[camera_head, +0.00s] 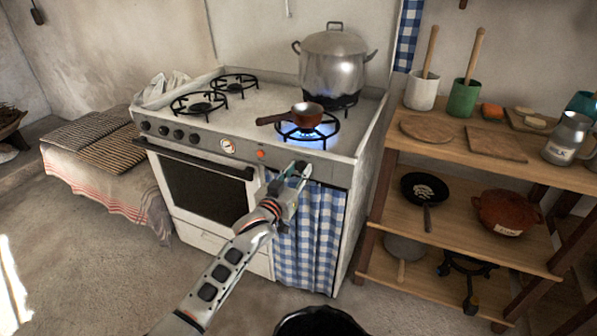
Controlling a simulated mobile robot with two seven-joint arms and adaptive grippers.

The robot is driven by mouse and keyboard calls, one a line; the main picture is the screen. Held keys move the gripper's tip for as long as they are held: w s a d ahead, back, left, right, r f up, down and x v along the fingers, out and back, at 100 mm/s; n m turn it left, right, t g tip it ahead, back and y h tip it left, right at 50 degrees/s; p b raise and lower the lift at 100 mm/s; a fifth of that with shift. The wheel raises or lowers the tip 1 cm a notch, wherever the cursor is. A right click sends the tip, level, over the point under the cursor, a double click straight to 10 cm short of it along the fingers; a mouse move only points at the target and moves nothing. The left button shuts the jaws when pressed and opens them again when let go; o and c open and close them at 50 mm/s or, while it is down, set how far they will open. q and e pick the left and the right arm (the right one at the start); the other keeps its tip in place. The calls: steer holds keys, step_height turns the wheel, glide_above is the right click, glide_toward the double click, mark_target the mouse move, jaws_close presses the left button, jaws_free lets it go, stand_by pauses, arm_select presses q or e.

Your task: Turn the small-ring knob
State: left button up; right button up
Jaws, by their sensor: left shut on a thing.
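The white stove (247,120) has a grey front panel with several dark knobs (178,134) at its left, a round gauge (228,147) and a red button (261,154). My left gripper (302,168) is at the panel's right part, below the front right ring (322,143). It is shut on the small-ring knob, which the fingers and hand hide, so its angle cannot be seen. Blue flame burns on that ring under a small copper pan (307,114). My right gripper is not in view.
A large lidded pot (333,65) stands on the back right ring. The two left rings (200,106) are bare. A checked curtain (310,240) hangs below the panel. A wooden shelf (455,157) with boards and pans stands close on the right.

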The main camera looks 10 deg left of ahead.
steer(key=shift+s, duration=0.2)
arm_select(q)
steer(key=m, duration=0.2)
steer(key=shift+m+p, duration=0.4)
steer(key=m, duration=0.2)
steer(key=shift+m, duration=0.4)
steer(key=m, duration=0.2)
steer(key=shift+f+m, duration=0.1)
steer(key=shift+m, duration=0.3)
steer(key=m, duration=1.2)
steer(key=shift+f+m, duration=0.1)
steer(key=shift+m, duration=0.2)
steer(key=m, duration=0.5)
steer(key=shift+m, duration=0.9)
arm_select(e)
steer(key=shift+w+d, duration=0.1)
